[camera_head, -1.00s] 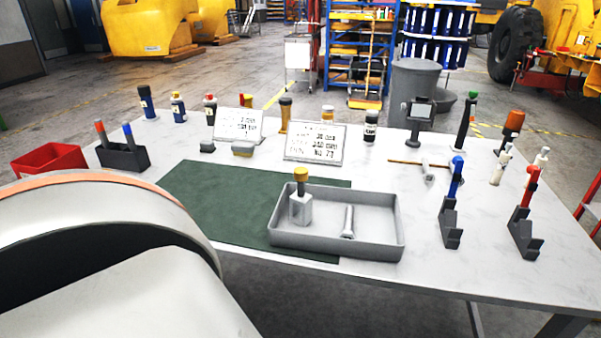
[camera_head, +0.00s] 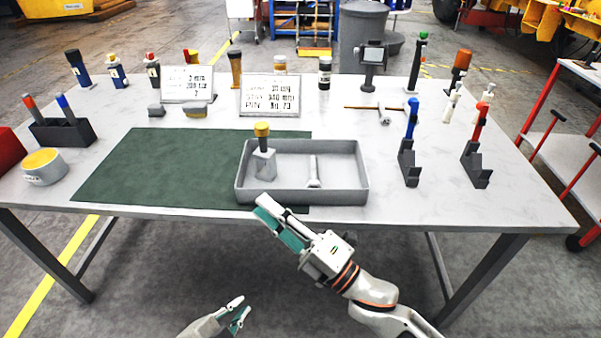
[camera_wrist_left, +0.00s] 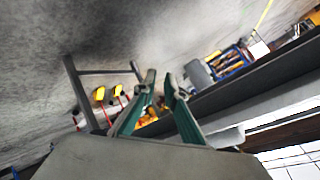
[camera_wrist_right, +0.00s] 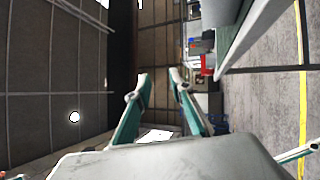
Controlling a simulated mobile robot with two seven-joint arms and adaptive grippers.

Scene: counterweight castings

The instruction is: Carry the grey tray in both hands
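The grey tray (camera_head: 330,197) lies on the table at its front middle, partly over the green mat (camera_head: 150,165). Inside it stand a grey block with a yellow-topped dark handle (camera_head: 264,163) on the left and a pale bolt-like piece (camera_head: 313,172) in the middle. My right gripper (camera_head: 264,209) is just in front of the tray's front left in the picture, empty, with its fingers apart. My left gripper (camera_head: 239,308) is low in front of the table, well clear of the tray, also empty with its fingers apart. The tray does not show in either wrist view.
Holders with a blue-handled tool (camera_head: 409,150) and a red-handled tool (camera_head: 478,150) stand right of the tray. Two white signs (camera_head: 270,95) stand behind it. A white cup with a yellow inside (camera_head: 44,168) is at the left. The mat's left part is clear.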

